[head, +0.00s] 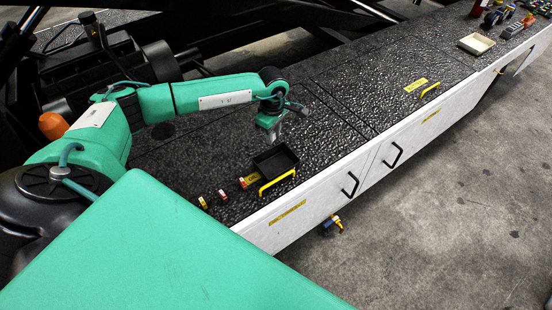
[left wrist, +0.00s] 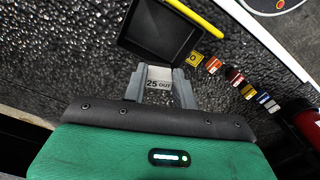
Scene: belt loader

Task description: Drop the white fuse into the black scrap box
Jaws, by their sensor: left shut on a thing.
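My left gripper (head: 271,138) is above the dark deck, close to the far side of the black scrap box (head: 277,163). In the left wrist view, the gripper (left wrist: 160,82) is shut on the white fuse (left wrist: 159,86), which carries dark printing, with "25" readable. The black box (left wrist: 158,33) lies just beyond the fingertips in that view, and the part of its inside that shows looks empty. The fuse is not over the box's middle. It is too small to make out in the head view. My right gripper is not in view.
A yellow handle (head: 277,183) stands at the box's near side. Several small coloured fuses (left wrist: 235,77) lie in a row beside the box. A cream tray (head: 476,43) sits far along the deck. The deck to the right of the box (head: 340,105) is clear.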

